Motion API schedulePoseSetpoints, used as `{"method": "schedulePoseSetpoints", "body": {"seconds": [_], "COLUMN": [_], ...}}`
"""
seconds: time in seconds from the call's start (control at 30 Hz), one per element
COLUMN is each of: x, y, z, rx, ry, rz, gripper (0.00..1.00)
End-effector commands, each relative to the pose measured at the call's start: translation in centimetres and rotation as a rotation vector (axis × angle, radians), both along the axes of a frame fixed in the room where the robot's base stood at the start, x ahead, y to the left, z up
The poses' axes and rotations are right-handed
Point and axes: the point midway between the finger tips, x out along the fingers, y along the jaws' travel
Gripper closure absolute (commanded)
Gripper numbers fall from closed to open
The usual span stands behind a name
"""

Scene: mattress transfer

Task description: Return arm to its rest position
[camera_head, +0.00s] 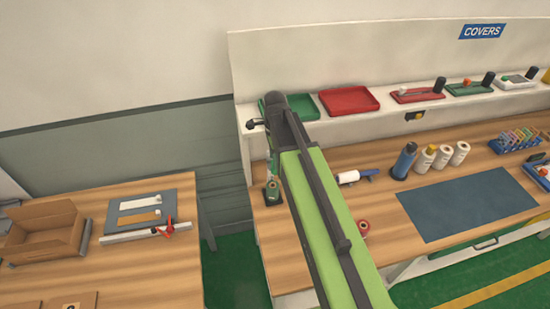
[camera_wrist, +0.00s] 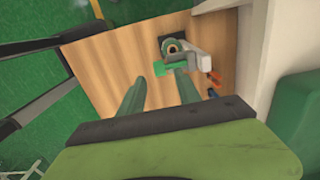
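My arm extends forward over the left end of the right-hand workbench (camera_head: 380,165). In the head view its far end is at the back edge of the bench, and I cannot make out the fingers there. In the wrist view my gripper (camera_wrist: 160,80) has its two green fingers apart with nothing between them. Beyond the fingertips is a round spool-like item (camera_wrist: 173,46) on a dark base, with a grey and green piece beside it. The gripper appears clear of these.
Red (camera_head: 348,102) and green (camera_head: 303,107) trays sit on the back shelf. Bottles (camera_head: 405,160), a white roller (camera_head: 350,178) and a blue mat (camera_head: 465,205) are on the bench. A left table (camera_head: 120,265) holds an open box (camera_head: 45,235). A floor gap separates the tables.

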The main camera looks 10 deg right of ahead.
Motion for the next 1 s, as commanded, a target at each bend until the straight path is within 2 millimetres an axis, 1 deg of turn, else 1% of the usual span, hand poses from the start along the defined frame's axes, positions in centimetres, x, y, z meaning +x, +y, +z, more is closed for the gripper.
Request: {"method": "schedulePoseSetpoints", "body": {"seconds": [0.03, 0.1, 0.17, 0.67, 0.73, 0.77, 0.87, 1.0], "x": [0.0, 0.0, 0.0, 0.0, -0.2, -0.5, -1.9, -4.4], "y": [0.0, 0.0, 0.0, 0.0, 0.0, 0.0, 0.1, 0.2], "z": [2.0, 2.9, 3.4, 3.2, 3.2, 3.2, 3.2, 3.2], "rx": [0.000, 0.000, 0.000, 0.000, 0.000, 0.000, -0.002, -0.012], "ry": [0.000, 0.000, 0.000, 0.000, -0.001, -0.003, -0.013, -0.031], "rz": [0.000, 0.000, 0.000, 0.000, 0.026, 0.058, 0.271, 0.714], "gripper": [0.60, 0.60, 0.60, 0.60, 0.60, 0.60, 0.60, 0.60]}}
